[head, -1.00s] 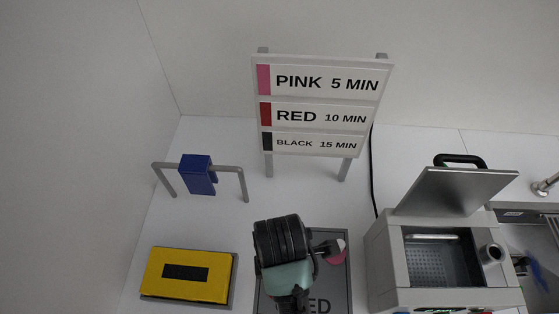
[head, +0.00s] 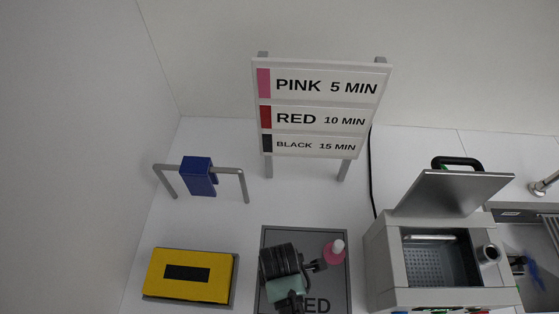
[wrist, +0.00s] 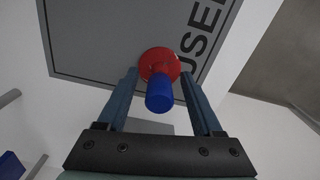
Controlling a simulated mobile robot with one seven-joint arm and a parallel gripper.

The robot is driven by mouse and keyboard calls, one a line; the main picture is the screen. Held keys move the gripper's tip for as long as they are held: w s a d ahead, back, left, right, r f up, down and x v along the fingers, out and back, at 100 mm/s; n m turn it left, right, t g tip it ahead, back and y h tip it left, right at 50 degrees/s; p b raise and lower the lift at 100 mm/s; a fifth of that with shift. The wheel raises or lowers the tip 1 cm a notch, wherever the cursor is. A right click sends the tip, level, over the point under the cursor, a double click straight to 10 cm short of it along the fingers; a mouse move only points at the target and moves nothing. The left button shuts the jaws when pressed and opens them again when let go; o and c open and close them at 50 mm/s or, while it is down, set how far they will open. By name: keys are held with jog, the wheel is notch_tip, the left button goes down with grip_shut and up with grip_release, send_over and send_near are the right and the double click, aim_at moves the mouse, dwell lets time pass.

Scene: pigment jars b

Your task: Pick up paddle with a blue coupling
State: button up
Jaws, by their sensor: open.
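In the wrist view, the paddle with a blue coupling (wrist: 159,95) shows a round red part with the blue cylinder rising from it toward me. It stands on the grey board marked USED (wrist: 95,62). My gripper (wrist: 159,74) is open, with one finger on each side of the paddle and gaps visible at the fingers. How deep the fingers reach is hard to tell. In the head view, my arm covers part of the grey board (head: 335,287), and this paddle is hidden there.
A pink piece with a white top (head: 335,252) stands on the board, right of my arm. A yellow block (head: 215,262) lies left. A blue piece hangs on a grey rail (head: 198,177) behind. A lidded grey bath (head: 390,270) stands right, a sign (head: 320,105) at the back.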

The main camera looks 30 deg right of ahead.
grip_shut()
dwell(0.3)
jog(key=shift+r, duration=0.1)
